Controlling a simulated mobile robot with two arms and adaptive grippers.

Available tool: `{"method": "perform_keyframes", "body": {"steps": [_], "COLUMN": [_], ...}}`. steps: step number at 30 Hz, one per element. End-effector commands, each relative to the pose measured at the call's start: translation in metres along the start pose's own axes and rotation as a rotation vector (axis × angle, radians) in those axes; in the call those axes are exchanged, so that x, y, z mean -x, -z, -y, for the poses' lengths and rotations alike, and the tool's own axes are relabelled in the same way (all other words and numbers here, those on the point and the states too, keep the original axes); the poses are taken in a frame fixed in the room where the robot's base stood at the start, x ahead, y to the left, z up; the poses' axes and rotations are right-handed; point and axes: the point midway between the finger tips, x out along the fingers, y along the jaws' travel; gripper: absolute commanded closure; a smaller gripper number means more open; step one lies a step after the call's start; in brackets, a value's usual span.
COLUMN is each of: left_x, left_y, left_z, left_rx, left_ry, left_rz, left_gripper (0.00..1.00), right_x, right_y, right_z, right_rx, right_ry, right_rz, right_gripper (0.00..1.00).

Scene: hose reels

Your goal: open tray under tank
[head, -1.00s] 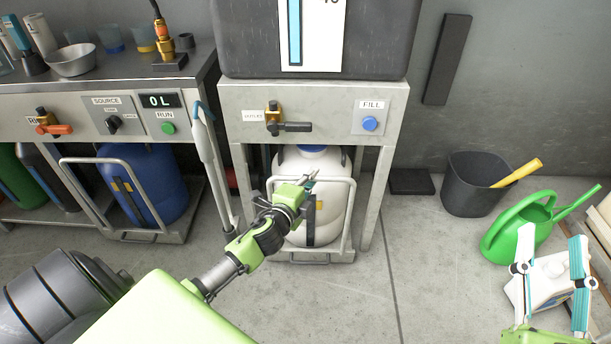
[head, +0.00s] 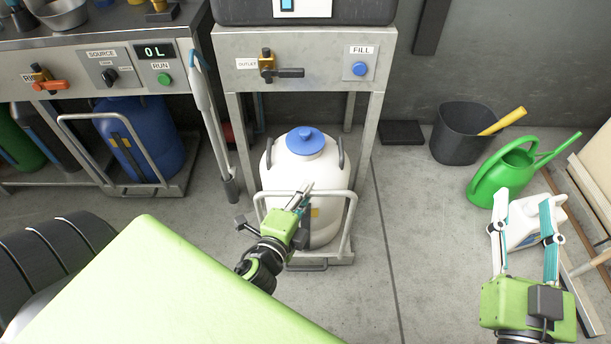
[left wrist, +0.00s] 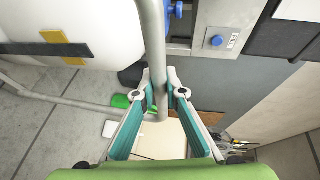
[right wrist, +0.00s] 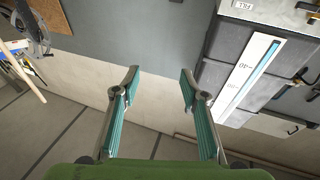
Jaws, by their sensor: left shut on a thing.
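The metal tray (head: 345,257) with a tubular handle is drawn partly out from under the tank stand (head: 310,45). A white container (head: 285,168) with a blue cap (head: 306,140) stands upright on it. My left gripper (head: 302,192) is shut on the tray's handle, in front of the container. In the left wrist view, the grey handle bar (left wrist: 152,40) passes between the fingers. The dark tank (head: 365,10) on the stand is cut off by the top edge. My right gripper (head: 525,200) is open and empty, in front of a white jug (head: 525,222).
A green watering can (head: 500,180) and a black bin (head: 460,135) stand at the right. At the left, a bench holds a second tray with a blue container (head: 140,140) beneath it. A pale tool (head: 205,110) leans between bench and stand. Floor right of the tray is clear.

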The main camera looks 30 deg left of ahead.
Motion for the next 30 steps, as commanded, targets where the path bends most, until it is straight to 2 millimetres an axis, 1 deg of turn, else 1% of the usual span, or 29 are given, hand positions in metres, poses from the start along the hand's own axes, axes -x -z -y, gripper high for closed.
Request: {"method": "perform_keyframes", "body": {"steps": [1, 3, 9, 20, 21, 22, 30], "left_x": [0.006, 0.011, 0.019, 0.019, 0.019, 0.019, 0.019], "left_y": [0.002, 0.004, 0.008, 0.008, 0.008, 0.008, 0.008], "left_z": [-0.004, -0.004, -0.005, -0.005, -0.005, -0.005, -0.004], "left_rx": [0.003, 0.001, 0.0, -0.001, -0.001, 0.0, 0.0], "left_ry": [-0.003, -0.002, -0.001, 0.0, 0.0, 0.0, 0.0], "left_rz": [0.002, 0.002, 0.0, -0.001, -0.001, -0.001, -0.001], "left_gripper": [1.0, 1.0, 1.0, 1.0, 0.79, 0.71, 0.71], "right_x": [0.0, 0.0, 0.0, 0.0, 0.0, 0.0, 0.0], "right_y": [0.004, 0.011, 0.021, 0.022, 0.022, 0.022, 0.022], "right_z": [0.001, 0.002, 0.003, 0.003, 0.003, 0.003, 0.002], "right_rx": [-0.001, -0.002, -0.003, -0.003, -0.003, -0.003, -0.003], "right_ry": [0.001, 0.003, 0.005, 0.005, 0.005, 0.005, 0.005], "right_rz": [-0.025, -0.055, -0.099, -0.103, -0.103, -0.103, -0.102], "right_gripper": [0.6, 0.6, 0.6, 0.6, 0.6, 0.6, 0.6]}}
